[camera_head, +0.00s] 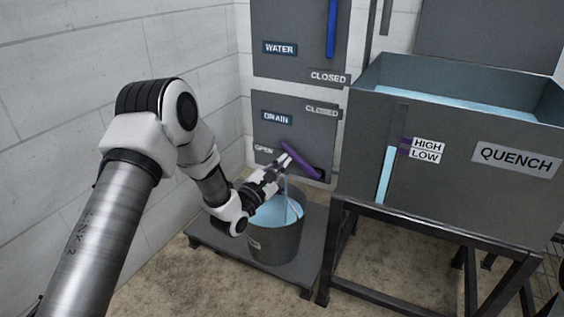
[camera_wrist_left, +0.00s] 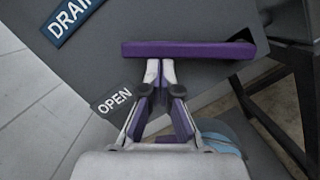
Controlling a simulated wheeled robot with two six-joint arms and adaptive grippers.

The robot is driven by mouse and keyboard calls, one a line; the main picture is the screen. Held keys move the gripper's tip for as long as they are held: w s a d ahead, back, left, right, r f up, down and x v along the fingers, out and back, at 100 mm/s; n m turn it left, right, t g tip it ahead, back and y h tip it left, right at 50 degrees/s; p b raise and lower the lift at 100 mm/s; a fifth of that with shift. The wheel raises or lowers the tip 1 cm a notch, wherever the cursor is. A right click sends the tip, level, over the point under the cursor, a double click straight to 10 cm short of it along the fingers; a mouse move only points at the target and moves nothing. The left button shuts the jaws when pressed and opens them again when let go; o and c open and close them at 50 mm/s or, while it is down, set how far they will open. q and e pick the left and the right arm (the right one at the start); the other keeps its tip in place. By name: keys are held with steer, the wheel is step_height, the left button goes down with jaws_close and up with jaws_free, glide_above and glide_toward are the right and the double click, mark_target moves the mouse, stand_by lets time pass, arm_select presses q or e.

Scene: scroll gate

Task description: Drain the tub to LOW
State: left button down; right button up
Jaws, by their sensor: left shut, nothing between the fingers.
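The grey QUENCH tub (camera_head: 462,179) stands on a dark frame at right. The light blue column in its gauge (camera_head: 385,175) tops out between the HIGH (camera_head: 429,144) and LOW (camera_head: 426,156) labels, close to LOW. The purple drain handle (camera_head: 302,162) tilts up-left toward the OPEN label (camera_head: 263,149); in the wrist view the handle (camera_wrist_left: 188,50) crosses above OPEN (camera_wrist_left: 114,103). My left gripper (camera_head: 284,163) is shut and empty, its tips (camera_wrist_left: 160,65) right at the handle's edge; touching cannot be told. A thin stream falls into the bucket (camera_head: 274,238). My right gripper is out of view.
The bucket holds light blue water and stands on a low dark platform (camera_head: 213,240) below the DRAIN panel (camera_head: 276,118). Above, the WATER panel (camera_head: 280,48) has a blue handle (camera_head: 331,28) pointing up, near a CLOSED label (camera_head: 327,77). A block wall is at left.

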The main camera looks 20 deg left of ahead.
arm_select(q)
steer(key=d+r+m+g+h+p, duration=0.1)
steer(key=d+r+m+p, duration=0.4)
steer(key=m+p, duration=0.5)
steer(key=shift+d+r+g+p, duration=0.4)
steer(key=shift+d+g+p, duration=0.2)
steer(key=shift+g+p, duration=0.1)
steer(key=shift+s, duration=0.1)
